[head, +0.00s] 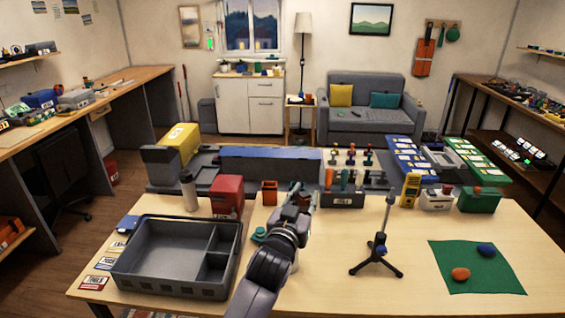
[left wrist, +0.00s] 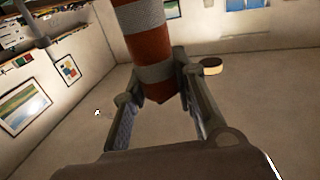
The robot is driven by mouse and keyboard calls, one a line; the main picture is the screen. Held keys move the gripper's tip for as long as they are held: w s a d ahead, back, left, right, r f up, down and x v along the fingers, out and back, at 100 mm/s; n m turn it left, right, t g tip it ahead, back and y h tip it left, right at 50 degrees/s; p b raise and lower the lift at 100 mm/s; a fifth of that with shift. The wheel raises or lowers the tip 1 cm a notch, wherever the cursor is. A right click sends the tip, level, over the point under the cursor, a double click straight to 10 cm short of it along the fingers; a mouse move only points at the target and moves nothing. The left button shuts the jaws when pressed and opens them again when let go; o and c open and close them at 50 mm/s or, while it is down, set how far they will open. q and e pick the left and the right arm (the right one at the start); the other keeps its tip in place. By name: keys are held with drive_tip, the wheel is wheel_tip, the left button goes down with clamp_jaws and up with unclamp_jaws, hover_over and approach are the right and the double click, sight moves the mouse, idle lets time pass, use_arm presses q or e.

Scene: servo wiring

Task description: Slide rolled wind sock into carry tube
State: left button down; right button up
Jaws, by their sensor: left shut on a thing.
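The rolled wind sock (left wrist: 150,45), with orange-brown and grey bands, stands between the fingers of my left gripper (left wrist: 153,88) in the left wrist view. The gripper is shut on it near the lower end; the upper end runs out of the frame. In the head view my left gripper (head: 301,194) is over the middle of the table, pointing away, and I cannot make out the sock there. I cannot tell for certain which thing is the carry tube. My right gripper is not in view.
A grey divided tray (head: 165,284) stands at left on the table (head: 340,293). A small black tripod (head: 377,246) stands right of my arm. A green mat (head: 490,278) lies at right. A red box (head: 227,192), tool racks and several small cases line the back. The front middle is clear.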

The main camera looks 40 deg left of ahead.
use_arm(q)
drive_tip(key=shift+w+a+r+n+y+p, duration=0.65)
drive_tip(key=shift+w+a+r+y, duration=0.45)
drive_tip(key=shift+a+r, duration=1.5)
wheel_tip(320, 180, down, 11)
drive_tip(key=b, duration=0.7)
drive_tip(key=shift+g, duration=0.4)
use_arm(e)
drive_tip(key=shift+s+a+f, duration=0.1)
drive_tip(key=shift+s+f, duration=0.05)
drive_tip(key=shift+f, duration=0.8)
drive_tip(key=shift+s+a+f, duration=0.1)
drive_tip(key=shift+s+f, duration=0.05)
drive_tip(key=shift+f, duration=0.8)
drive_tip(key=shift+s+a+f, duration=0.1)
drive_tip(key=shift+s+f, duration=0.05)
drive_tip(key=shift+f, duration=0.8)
use_arm(q)
drive_tip(key=shift+f, duration=0.1)
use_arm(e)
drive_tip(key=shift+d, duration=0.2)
use_arm(q)
drive_tip(key=c, duration=1.2)
unclamp_jaws()
